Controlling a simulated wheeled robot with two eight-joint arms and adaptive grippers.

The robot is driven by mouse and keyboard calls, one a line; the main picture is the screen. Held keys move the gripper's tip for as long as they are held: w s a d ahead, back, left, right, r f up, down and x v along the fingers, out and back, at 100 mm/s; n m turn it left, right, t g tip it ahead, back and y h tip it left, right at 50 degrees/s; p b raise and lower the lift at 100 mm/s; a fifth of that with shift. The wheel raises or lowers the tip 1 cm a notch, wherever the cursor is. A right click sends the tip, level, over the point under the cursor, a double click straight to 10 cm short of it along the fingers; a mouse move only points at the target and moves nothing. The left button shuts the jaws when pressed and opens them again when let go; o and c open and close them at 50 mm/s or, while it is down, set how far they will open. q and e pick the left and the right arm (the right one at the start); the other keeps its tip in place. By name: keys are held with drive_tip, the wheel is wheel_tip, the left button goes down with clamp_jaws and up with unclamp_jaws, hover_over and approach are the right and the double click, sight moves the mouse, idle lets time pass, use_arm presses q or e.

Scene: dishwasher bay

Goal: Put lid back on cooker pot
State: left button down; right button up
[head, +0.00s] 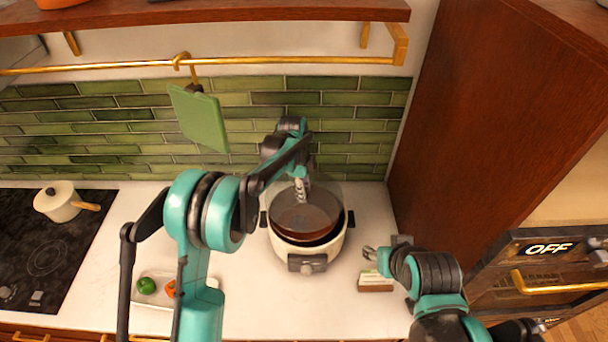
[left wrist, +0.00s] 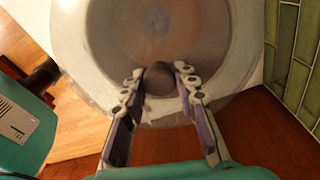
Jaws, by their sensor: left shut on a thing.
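The white cooker pot (head: 283,250) stands on the counter with a dark interior and a grey front panel. The round see-through lid (head: 305,213) is over the pot's opening in the head view; whether it touches the rim I cannot tell. My left gripper (head: 301,190) is above the lid. In the left wrist view my left gripper (left wrist: 158,82) has its two fingers on either side of the dark lid knob (left wrist: 158,76), shut on it, with the lid's clear disc (left wrist: 160,35) beyond. My right gripper (head: 370,253) is low, right of the pot; its fingers are too small to read.
A small brown-and-white box (head: 376,283) lies near my right gripper. A tray (head: 150,302) with vegetables is at front left. A cream saucepan (head: 57,201) sits on the black hob (head: 45,255). A green board (head: 199,118) hangs from the brass rail (head: 260,61). A wooden cabinet (head: 495,130) bounds the right.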

use_arm(q)
drive_tip(key=shift+w+f, duration=0.3)
drive_tip(key=shift+s+f+b, duration=0.25)
drive_tip(key=shift+f+b, duration=0.1)
drive_tip(key=shift+f, duration=0.4)
drive_tip(key=shift+f+b, duration=1.5)
drive_tip(key=shift+f, duration=0.65)
drive_tip(key=shift+b, duration=0.4)
drive_tip(key=shift+f+b, duration=0.15)
drive_tip(key=shift+b, duration=0.45)
idle(0.5)
